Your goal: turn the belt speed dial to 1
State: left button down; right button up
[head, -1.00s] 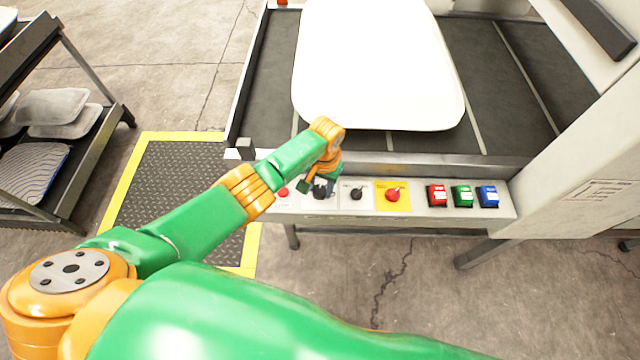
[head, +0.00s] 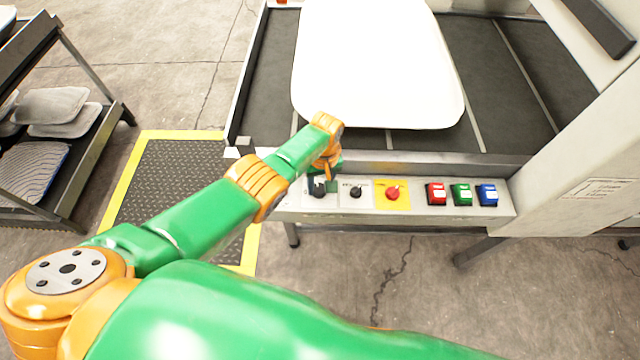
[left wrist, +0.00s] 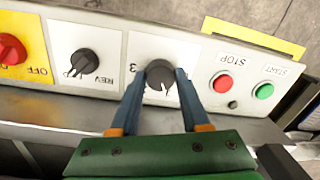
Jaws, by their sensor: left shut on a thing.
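The control panel runs along the front of the machine. A black dial (left wrist: 160,75) on a white plate sits between the STOP button and the REV selector in the left wrist view. My left gripper (left wrist: 160,79) has its two blue fingers on either side of this dial, shut on it. In the head view the dial (head: 319,190) shows just below my left gripper (head: 320,180). My right gripper is not in view.
A black REV selector (left wrist: 84,64) is beside the dial, then a red OFF switch (left wrist: 12,48) on yellow. Red STOP (left wrist: 222,82) and green START (left wrist: 264,91) buttons are on the other side. A white pillow (head: 375,65) lies on the belt (head: 490,100) behind the panel.

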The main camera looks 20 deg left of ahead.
aim_at(321, 187)
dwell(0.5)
pick_arm(q)
jog(key=shift+c, duration=1.9)
grip_release()
notch_tip(321, 187, up, 7)
jog(key=p, duration=0.4)
jog(key=shift+w+d+r+p, duration=0.15)
jog(key=shift+p, duration=0.15)
